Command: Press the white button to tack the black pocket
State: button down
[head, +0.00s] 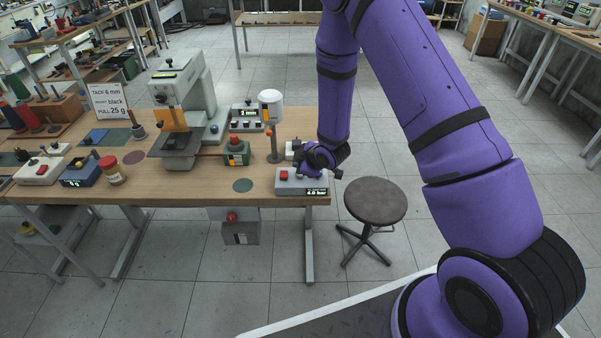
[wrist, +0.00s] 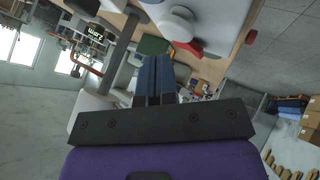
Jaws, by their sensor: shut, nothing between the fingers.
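My gripper (head: 312,160) is at the right end of the workbench, over a grey control box (head: 287,186) with a red button and a "4.0 bar" display. In the wrist view my blue fingers (wrist: 155,62) are shut and empty. A white round button (wrist: 175,26) is just past the fingertips, beside a red part (wrist: 188,48); I cannot tell whether they touch. In the head view my gripper hides the white button. The tacking machine (head: 185,95) stands mid-bench, with a dark flat piece (head: 180,142) on its bed; I cannot tell if this is the black pocket.
A sign (head: 109,101) reads "TACK 6 mm", "black" and "PULL 25 g". A green box (head: 236,154) with a red knob and a white-topped post (head: 271,110) stand left of my gripper. A round stool (head: 375,201) stands right of the bench. A white box (head: 42,171) is far left.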

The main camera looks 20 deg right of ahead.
dwell(0.7)
jog(key=shift+f, duration=0.4)
jog(key=shift+f, duration=0.7)
dwell(0.9)
jog(key=shift+r, duration=1.1)
jog(key=shift+r, duration=0.1)
jog(key=shift+r, duration=2.45)
